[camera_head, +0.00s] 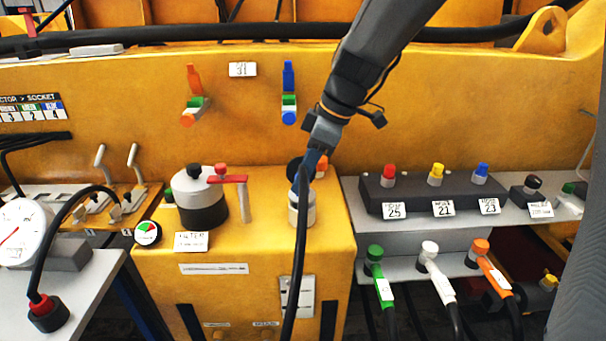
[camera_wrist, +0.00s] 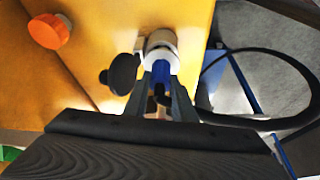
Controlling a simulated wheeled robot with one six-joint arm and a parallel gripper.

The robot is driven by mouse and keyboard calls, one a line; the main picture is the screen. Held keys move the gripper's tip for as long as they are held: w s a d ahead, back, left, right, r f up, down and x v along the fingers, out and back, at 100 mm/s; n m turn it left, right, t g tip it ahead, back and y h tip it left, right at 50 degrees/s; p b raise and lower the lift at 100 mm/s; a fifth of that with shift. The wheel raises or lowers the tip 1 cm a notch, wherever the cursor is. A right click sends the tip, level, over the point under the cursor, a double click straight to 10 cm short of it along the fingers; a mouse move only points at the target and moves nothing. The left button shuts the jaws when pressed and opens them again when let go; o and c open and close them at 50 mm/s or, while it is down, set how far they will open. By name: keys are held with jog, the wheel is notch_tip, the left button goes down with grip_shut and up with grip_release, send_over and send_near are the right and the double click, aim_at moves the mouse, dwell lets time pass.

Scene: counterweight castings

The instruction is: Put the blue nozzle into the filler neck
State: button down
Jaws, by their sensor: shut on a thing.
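My gripper (camera_head: 309,172) points down over the filler neck (camera_head: 302,212), a pale grey upright cylinder on the yellow housing. It is shut on the blue nozzle (camera_wrist: 159,74), whose black hose (camera_head: 297,262) hangs down in front of the neck. In the wrist view the fingers (camera_wrist: 160,88) flank the nozzle, and its far end meets the pale ring of the filler neck (camera_wrist: 160,40). I cannot tell whether the tip is inside the neck or just above it. A black round cap (camera_wrist: 123,73) sits beside the neck, clear of the opening.
A black and white filter pot (camera_head: 201,203) with a red handle (camera_head: 228,179) stands left of the neck. Right are a dark block with coloured knobs (camera_head: 436,194) and green, white and orange nozzles (camera_head: 430,262). An orange knob (camera_wrist: 48,31) is near the neck.

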jog(key=shift+f+b, duration=0.8)
jog(key=shift+f, duration=0.25)
jog(key=c, duration=1.4)
grip_release()
jog(key=shift+r, duration=0.1)
jog(key=b+v, duration=0.1)
jog(key=v, duration=0.6)
jog(key=shift+r, duration=0.3)
jog(key=shift+d, duration=0.15)
